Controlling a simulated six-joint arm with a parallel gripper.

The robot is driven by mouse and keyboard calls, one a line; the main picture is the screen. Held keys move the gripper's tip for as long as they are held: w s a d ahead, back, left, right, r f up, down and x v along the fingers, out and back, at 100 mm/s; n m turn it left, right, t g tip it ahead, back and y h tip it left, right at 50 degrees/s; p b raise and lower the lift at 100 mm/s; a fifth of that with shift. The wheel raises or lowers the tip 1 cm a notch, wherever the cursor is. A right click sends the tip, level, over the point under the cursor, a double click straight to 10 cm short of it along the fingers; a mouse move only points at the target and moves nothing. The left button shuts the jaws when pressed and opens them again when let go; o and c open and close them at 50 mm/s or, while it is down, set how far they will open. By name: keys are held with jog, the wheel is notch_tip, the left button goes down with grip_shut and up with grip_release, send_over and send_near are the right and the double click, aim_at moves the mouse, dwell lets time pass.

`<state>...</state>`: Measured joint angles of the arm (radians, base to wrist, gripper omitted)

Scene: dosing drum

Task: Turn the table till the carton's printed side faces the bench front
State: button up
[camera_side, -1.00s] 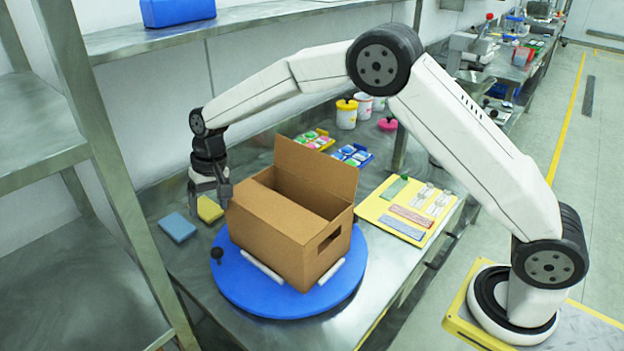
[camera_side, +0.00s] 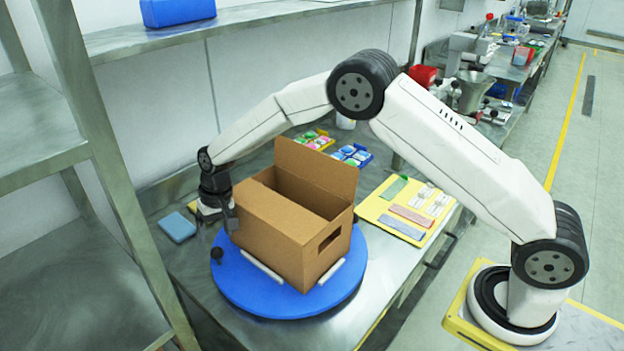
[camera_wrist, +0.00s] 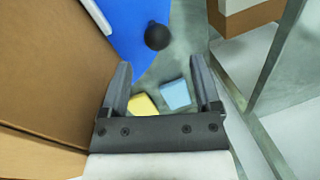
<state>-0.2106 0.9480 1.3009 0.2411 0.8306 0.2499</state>
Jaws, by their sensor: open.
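The brown carton (camera_side: 275,240) stands upright on the blue round turntable (camera_side: 240,290) with its flap raised; no print shows on the sides in view. White strips on the table lie along its base. A black knob (camera_side: 217,254) stands at the table's left rim and also shows in the wrist view (camera_wrist: 157,36). My gripper (camera_side: 232,225) is open and empty, low beside the carton's left side and just behind the knob. In the wrist view my gripper (camera_wrist: 160,75) points its two apart fingers toward the knob, which is beyond the fingertips.
A blue sponge (camera_side: 178,228) lies left of the turntable; a yellow sponge (camera_wrist: 143,104) shows in the wrist view. A yellow board (camera_side: 405,207) with strips lies to the right, and small trays (camera_side: 351,157) behind. A metal rack post (camera_side: 110,190) stands at the left.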

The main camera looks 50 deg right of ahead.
aim_at(216, 248)
jog(key=shift+w+a+f, duration=0.1)
jog(key=shift+a+f, duration=0.05)
jog(key=shift+f, duration=0.95)
jog(key=shift+s+a+f, duration=0.1)
jog(key=shift+a+f, duration=0.1)
jog(key=shift+f, duration=0.9)
jog(key=shift+w+a+f, duration=0.1)
jog(key=shift+a+f, duration=0.05)
jog(key=shift+f, duration=0.95)
grip_shut()
